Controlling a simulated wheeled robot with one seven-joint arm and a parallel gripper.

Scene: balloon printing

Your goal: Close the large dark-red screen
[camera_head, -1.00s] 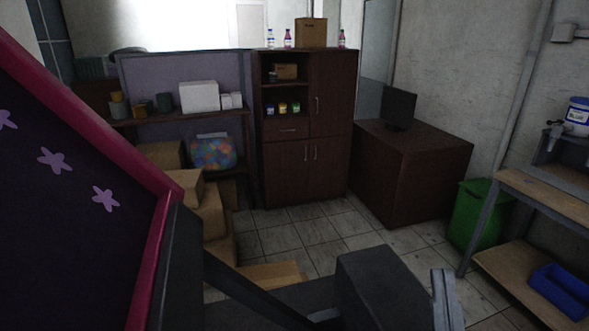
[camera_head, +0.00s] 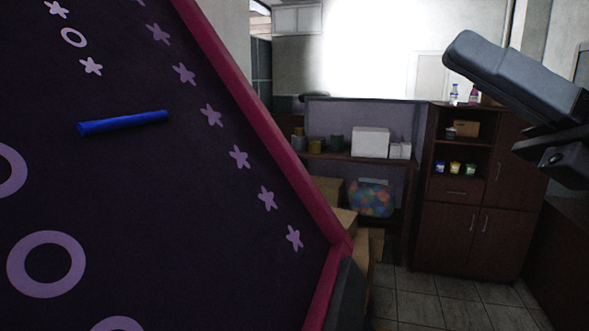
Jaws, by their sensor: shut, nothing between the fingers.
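The large dark-red screen (camera_head: 277,127) fills the left of the head view. It stands tilted, with a crimson frame edge around a dark purple panel patterned with lilac stars and rings. A blue bar (camera_head: 124,123) lies against the panel. My gripper (camera_head: 456,55) appears as a grey, slab-like shape at the upper right, with black jointed parts below it. It is shut and empty, and in the picture it is well right of the screen's edge, with a clear gap. The screen's left and lower parts are out of view.
Behind stand a shelf unit (camera_head: 330,155) with white boxes and pots, and a dark wooden cabinet (camera_head: 450,233) with bottles on top. Cardboard boxes (camera_head: 345,220) sit beside the screen's lower corner. Tiled floor (camera_head: 415,302) shows between screen and cabinet.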

